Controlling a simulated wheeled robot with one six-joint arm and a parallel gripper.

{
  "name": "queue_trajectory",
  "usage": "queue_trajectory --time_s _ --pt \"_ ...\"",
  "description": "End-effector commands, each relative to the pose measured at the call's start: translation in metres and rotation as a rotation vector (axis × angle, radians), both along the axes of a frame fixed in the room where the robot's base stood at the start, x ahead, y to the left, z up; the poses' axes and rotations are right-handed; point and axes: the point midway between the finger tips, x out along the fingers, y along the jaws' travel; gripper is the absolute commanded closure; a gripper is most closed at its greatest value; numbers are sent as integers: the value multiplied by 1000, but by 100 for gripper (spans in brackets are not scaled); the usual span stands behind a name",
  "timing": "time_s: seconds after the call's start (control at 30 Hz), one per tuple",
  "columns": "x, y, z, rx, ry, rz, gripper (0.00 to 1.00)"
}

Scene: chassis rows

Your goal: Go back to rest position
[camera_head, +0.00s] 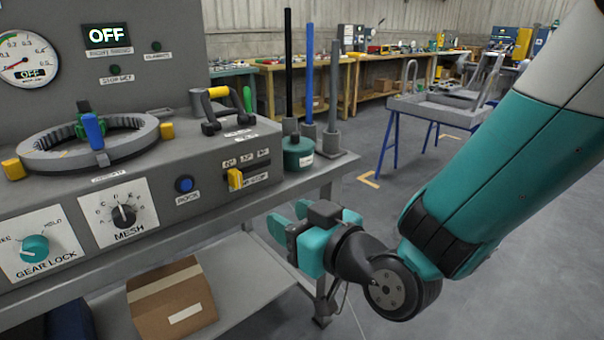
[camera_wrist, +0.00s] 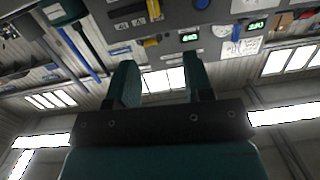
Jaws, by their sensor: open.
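My gripper (camera_head: 290,219) is at the end of my teal arm, in front of the bench's right end in the head view. Its teal fingers point left, towards the bench. In the wrist view my gripper (camera_wrist: 159,82) shows two dark teal fingers spread apart with nothing between them. It is open and empty. The grey control console (camera_head: 190,196) is to its left, and I see no contact between them.
A teal canister (camera_head: 297,153) and upright black, blue and grey rods stand at the bench's right end. A cardboard box (camera_head: 172,303) lies on the lower shelf. A grey cart (camera_head: 432,107) stands further back. Open floor lies between bench and cart.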

Motion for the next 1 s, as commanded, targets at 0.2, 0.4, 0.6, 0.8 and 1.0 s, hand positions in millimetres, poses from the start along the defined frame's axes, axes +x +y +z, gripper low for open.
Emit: queue_trajectory --time_s 0.2,0.4,0.6,0.8,1.0 --pt "-14 -37 7 -147 306 48 53" --pt "-61 -84 10 -320 617 92 53" --pt "-113 -130 15 -478 861 103 53" --pt "-160 -170 22 -610 1045 92 53" --pt "-171 -177 72 -643 1088 92 53"
